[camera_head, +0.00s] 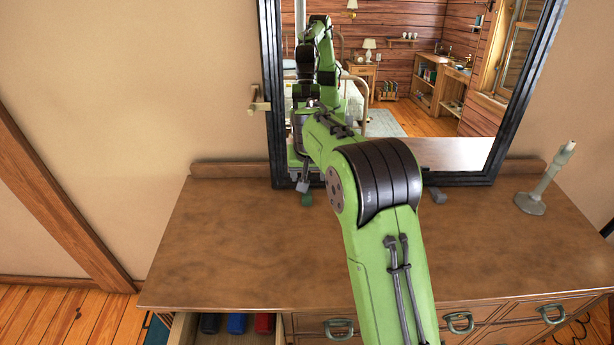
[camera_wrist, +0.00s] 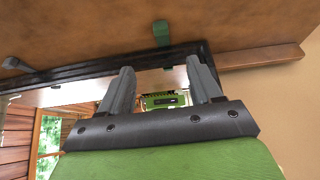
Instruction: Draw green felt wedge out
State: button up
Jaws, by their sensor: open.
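The green felt wedge (camera_head: 306,199) sits on the dresser top at the lower edge of the black mirror frame, left of its middle. It also shows in the wrist view (camera_wrist: 161,33), sticking out from the frame edge, just beyond my fingertips and between their lines. My gripper (camera_wrist: 160,67) is open and empty, apart from the wedge. In the head view my gripper (camera_head: 303,184) is close to the wedge and partly hidden by my arm. How far the wedge reaches under the frame is hidden.
The large mirror (camera_head: 450,150) leans at the back of the dresser (camera_head: 250,260) and reflects my arm. A grey wedge (camera_head: 436,193) lies by the frame on the right. A grey stand (camera_head: 533,200) is farther right. An open drawer (camera_head: 245,338) holds dark, blue and red items.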

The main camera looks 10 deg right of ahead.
aim_at(307, 198)
jog(key=x, duration=1.7)
jog(key=shift+w+f+p, duration=0.1)
jog(key=shift+f+p, duration=0.15)
jog(key=shift+p, duration=0.05)
jog(key=c, duration=1.1)
jog(key=shift+s+a+b, duration=0.25)
jog(key=shift+s+b, duration=0.25)
jog(key=shift+s, duration=0.65)
jog(key=shift+s+a+b, duration=0.25)
jog(key=shift+s+b, duration=0.2)
jog(key=shift+s, duration=0.65)
jog(key=shift+r, duration=0.1)
jog(key=shift+r, duration=0.1)
